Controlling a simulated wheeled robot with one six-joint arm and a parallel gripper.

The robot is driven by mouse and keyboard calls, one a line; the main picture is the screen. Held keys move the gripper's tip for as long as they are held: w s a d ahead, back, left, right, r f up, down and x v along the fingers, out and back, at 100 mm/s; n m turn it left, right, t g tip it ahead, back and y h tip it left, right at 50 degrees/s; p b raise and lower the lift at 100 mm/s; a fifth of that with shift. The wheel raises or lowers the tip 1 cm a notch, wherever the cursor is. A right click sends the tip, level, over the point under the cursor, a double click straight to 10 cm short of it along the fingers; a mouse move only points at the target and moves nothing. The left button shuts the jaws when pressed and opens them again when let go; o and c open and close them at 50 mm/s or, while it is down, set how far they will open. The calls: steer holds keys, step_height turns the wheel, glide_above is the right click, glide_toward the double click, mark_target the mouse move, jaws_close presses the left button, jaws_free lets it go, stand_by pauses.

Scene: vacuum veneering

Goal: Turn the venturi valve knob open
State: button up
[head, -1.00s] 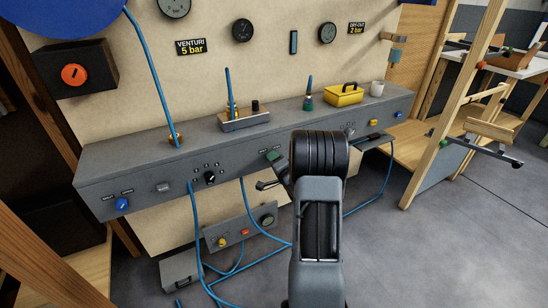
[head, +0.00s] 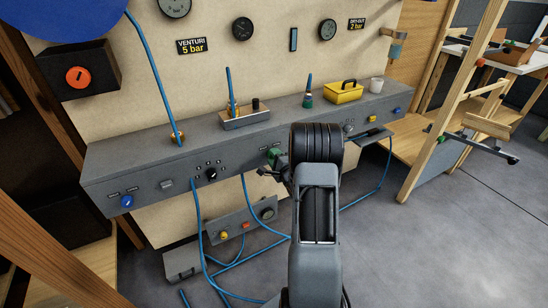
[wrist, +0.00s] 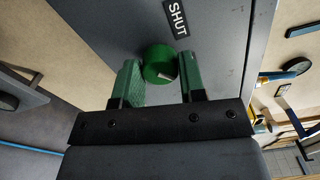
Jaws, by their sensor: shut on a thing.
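A round green knob (wrist: 158,60) sits on the grey panel face in the wrist view, beside a label reading SHUT (wrist: 177,18). A pale mark shows at its lower right edge. My gripper (wrist: 160,72) has one green-padded finger on each side of the knob and is shut on it. In the head view my gripper (head: 273,164) is at the front face of the grey bench console (head: 150,165), and my arm hides part of that face. A VENTURI 5 bar sign (head: 191,46) hangs on the wall behind.
A blue knob (head: 127,201) and a black selector knob (head: 211,174) are left along the console front. Blue hoses (head: 197,230) hang below it. The floor at right is open.

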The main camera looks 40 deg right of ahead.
stand_by(0.4)
steer(key=o, duration=0.9)
steer(key=s, duration=0.4)
steer(key=s+a+p, duration=0.1)
steer(key=s, duration=0.4)
steer(key=s+a, duration=0.1)
steer(key=s, duration=0.3)
steer(key=shift+s+p, duration=0.35)
